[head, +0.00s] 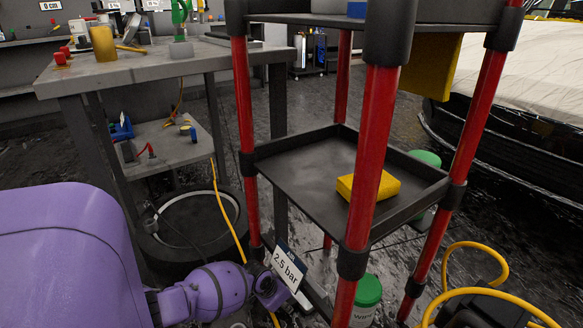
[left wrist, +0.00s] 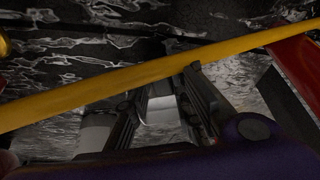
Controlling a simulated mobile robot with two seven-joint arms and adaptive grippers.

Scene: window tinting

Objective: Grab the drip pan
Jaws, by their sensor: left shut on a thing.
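A dark round pan-like tub (head: 158,248) with a pale ring inside stands on the floor below the workbench; I cannot tell for certain that it is the drip pan. My purple left arm reaches in low from the left, and its end is beside the cart's front leg. In the left wrist view my left gripper (left wrist: 165,105) is shut on a pale grey thing (left wrist: 160,112), of which only a small part shows between the dark fingers. A yellow hose (left wrist: 110,82) crosses in front of the fingers. My right gripper is not in view.
The red-legged cart (head: 362,190) stands close to my left arm, with a yellow block (head: 376,185) on its lower tray. A "2.5 bar" sign (head: 289,268) is at the arm's end. A green-lidded tub (head: 368,291) and a yellow hose (head: 480,254) are at the right.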

